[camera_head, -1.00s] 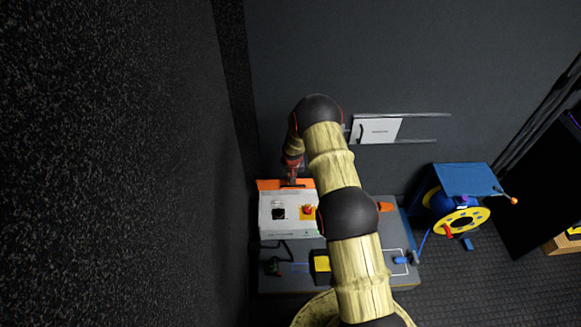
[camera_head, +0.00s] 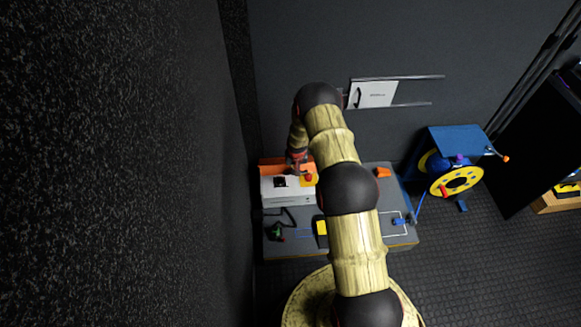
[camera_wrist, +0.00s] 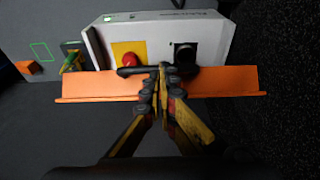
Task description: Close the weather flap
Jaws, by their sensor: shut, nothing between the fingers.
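The orange flap (camera_wrist: 100,86) runs along the edge of a white box (camera_wrist: 155,32) and stands open from its top, leaving the red button (camera_wrist: 129,60) and black round socket (camera_wrist: 184,55) uncovered. In the head view the orange flap (camera_head: 272,168) shows behind the white box (camera_head: 288,197), partly hidden by my arm. A dark bar (camera_wrist: 132,70) sits at the flap's edge. My gripper (camera_wrist: 160,70) is shut and empty, its tips at the flap's middle beside the bar. I cannot tell whether they touch. In the head view my gripper (camera_head: 298,168) is over the box's rear.
The box stands on a grey bench (camera_head: 345,235) with a yellow block (camera_head: 321,228) and an orange block (camera_head: 383,172). A white panel (camera_head: 374,94) sits between wall rails. A blue stand with a yellow reel (camera_head: 457,180) is at right. A dark wall is close at left.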

